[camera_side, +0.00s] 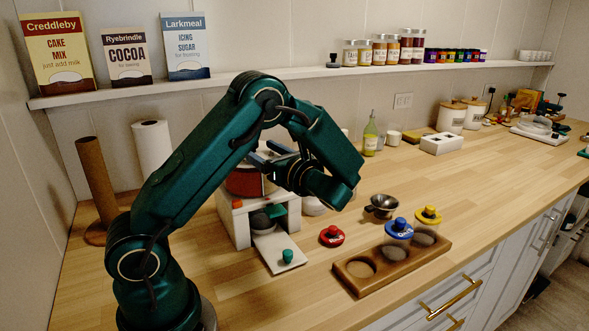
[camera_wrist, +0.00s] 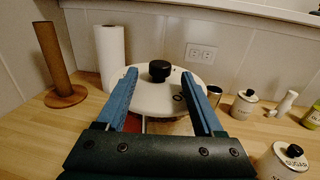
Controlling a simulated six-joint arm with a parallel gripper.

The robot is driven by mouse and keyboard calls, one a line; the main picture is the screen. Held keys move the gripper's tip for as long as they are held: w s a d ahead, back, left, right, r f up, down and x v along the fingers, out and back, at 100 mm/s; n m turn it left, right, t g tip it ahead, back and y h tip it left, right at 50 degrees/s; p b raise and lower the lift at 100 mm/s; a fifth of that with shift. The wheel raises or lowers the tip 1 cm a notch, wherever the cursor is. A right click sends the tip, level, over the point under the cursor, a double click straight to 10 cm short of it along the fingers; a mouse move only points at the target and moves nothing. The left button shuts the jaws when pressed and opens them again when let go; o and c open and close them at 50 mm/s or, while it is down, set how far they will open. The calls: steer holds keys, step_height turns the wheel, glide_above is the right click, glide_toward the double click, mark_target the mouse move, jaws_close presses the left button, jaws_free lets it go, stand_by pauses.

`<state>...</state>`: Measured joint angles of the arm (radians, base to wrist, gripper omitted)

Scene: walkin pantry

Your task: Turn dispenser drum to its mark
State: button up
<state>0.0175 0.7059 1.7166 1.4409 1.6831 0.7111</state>
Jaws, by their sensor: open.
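The dispenser's red drum (camera_side: 243,182) sits on a white stand (camera_side: 238,228), partly hidden behind my arm and gripper in the side view. In the wrist view its white round top (camera_wrist: 152,98) carries a black knob (camera_wrist: 160,70) and a small dark mark near the right finger. A little of the red side shows below. My gripper (camera_side: 266,153) is open at the drum's top; its blue fingers (camera_wrist: 159,76) lie on either side of the knob in the wrist view. Contact cannot be told. An orange-red dot (camera_side: 237,204) is on the stand's front.
A white chute with a green-knobbed piece (camera_side: 288,256) extends forward. A paper roll (camera_side: 152,148) and brown tube (camera_side: 95,185) stand left.

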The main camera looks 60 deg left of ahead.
steer(key=shift+s+a, duration=0.2)
steer(key=shift+a, duration=0.95)
steer(key=shift+s+a, duration=0.15)
steer(key=shift+a, duration=0.95)
jaws_close()
